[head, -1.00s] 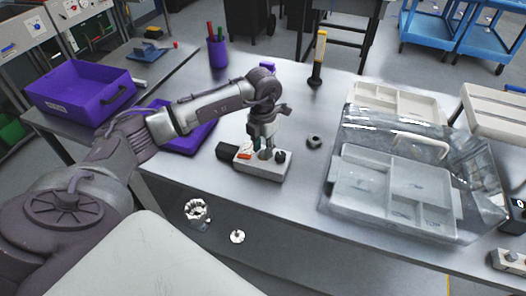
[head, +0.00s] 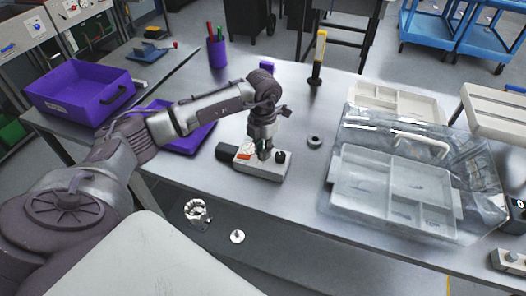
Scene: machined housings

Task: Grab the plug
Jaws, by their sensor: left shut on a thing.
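My left gripper (head: 264,155) reaches down from the left onto a pale block-shaped fixture (head: 262,173) on the grey bench. Its fingers are shut on a small part at the top of the fixture, which I take to be the plug. The fingers hide most of that part, and I cannot tell whether it is still seated. The fixture has a dark piece at its left end, a red-orange mark and a black knob (head: 281,156) right of my fingers. My right gripper is not in view.
A dark ring-shaped part (head: 314,141) lies right of the fixture. A clear-lidded compartment tray (head: 340,205) fills the right side. A purple bin (head: 80,98) and a purple tray lie left, under or beside my arm. A yellow-and-black tool (head: 318,60) stands behind.

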